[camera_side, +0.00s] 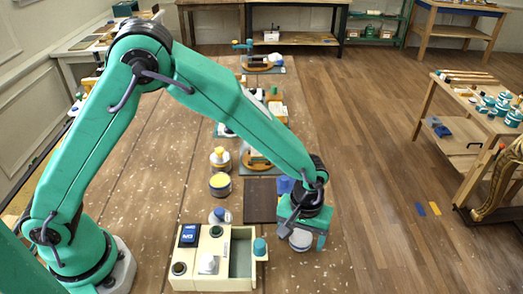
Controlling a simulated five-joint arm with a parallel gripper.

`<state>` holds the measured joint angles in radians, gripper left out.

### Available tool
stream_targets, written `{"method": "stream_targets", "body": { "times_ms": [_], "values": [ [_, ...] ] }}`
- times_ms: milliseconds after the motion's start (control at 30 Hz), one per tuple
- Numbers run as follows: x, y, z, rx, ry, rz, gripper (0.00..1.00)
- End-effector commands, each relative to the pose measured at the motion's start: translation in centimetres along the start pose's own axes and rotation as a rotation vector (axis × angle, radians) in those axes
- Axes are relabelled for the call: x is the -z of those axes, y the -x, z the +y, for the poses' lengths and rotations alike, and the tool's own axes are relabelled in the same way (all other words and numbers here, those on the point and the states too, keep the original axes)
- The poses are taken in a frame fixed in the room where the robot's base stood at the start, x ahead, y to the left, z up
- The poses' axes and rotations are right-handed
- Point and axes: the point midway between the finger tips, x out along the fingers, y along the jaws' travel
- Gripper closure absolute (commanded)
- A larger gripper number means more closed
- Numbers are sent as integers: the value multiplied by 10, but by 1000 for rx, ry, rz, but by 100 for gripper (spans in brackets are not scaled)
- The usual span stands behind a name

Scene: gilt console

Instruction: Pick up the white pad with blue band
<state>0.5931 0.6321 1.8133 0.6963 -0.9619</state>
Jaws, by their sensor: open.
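A white round piece (300,242) lies low under my gripper (302,233), partly hidden by it; it may be the white pad, but I cannot make out a blue band on it. My gripper points down with its teal fingers apart, one on each side of the white piece. I cannot tell whether the fingers touch it. Another white round piece with a blue top (220,216) sits to the left, clear of my gripper.
A cream box (213,283) with compartments stands to the left of my gripper, with a teal cylinder (260,247) at its right side. A dark brown mat (260,203) lies behind. Yellow-topped jars (220,185) stand further left. The wooden floor to the right is mostly free.

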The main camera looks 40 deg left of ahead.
Motion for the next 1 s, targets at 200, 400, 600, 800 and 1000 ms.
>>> {"method": "stream_targets", "body": {
  "times_ms": [200, 400, 600, 800, 1000],
  "values": [
    [0, 0, 0, 0, 0, 0, 38],
    [0, 0, 0, 0, 0, 0, 74],
    [0, 0, 0, 0, 0, 0, 74],
    [0, 4, 0, -1, 0, 1, 74],
    [0, 20, 1, -2, 0, 2, 74]
  ]
}}
